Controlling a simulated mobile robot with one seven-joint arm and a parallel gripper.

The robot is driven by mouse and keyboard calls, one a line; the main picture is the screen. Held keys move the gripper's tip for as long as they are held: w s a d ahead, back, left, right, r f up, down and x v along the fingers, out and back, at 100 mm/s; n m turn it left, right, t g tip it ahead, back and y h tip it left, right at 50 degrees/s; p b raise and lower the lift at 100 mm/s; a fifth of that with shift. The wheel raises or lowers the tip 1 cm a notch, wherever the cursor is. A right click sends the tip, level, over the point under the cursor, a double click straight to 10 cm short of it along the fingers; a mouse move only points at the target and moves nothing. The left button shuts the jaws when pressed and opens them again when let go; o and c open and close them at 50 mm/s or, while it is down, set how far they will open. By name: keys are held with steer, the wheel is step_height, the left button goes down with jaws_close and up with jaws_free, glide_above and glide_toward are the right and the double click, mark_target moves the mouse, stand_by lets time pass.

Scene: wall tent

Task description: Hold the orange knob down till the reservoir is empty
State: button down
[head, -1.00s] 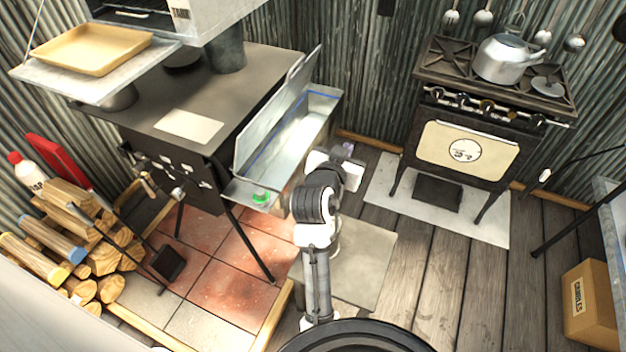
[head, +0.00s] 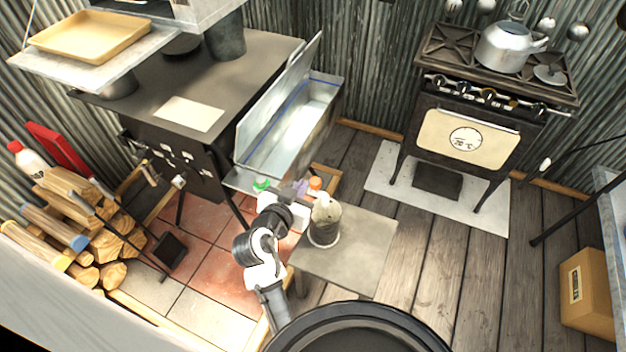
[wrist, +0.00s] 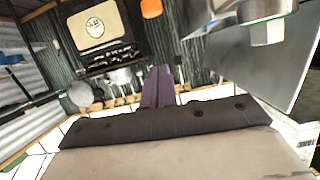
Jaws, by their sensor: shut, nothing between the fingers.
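The reservoir (head: 318,92) is an open, long metal trough on the stove's right side, with its lid raised and a blue line along its inner wall. I cannot tell how much water is in it. The orange knob (head: 314,183) is at the reservoir's near end, to the right of a green knob (head: 261,184). My gripper (head: 300,188) is shut and empty, its purple fingers just left of the orange knob in the head view. In the wrist view, the fingers (wrist: 158,86) are together, and the orange knob (wrist: 151,8) shows beyond them, apart.
The black stove (head: 165,150) and firewood (head: 85,235) are left. A cooker (head: 468,135) stands at the back right. Plank floor between is clear.

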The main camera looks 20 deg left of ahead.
steer(key=p, duration=0.2)
glide_above(313, 182)
steer(key=s, duration=0.1)
step_height(313, 182, down, 2)
steer(key=f, duration=0.1)
steer(key=shift+s+d+f+p, duration=0.15)
steer(key=shift+f+p, duration=0.15)
steer(key=shift+f, duration=0.7)
steer(key=shift+s+d+f+p, duration=0.15)
steer(key=shift+f+p, duration=0.1)
steer(key=shift+f, duration=0.7)
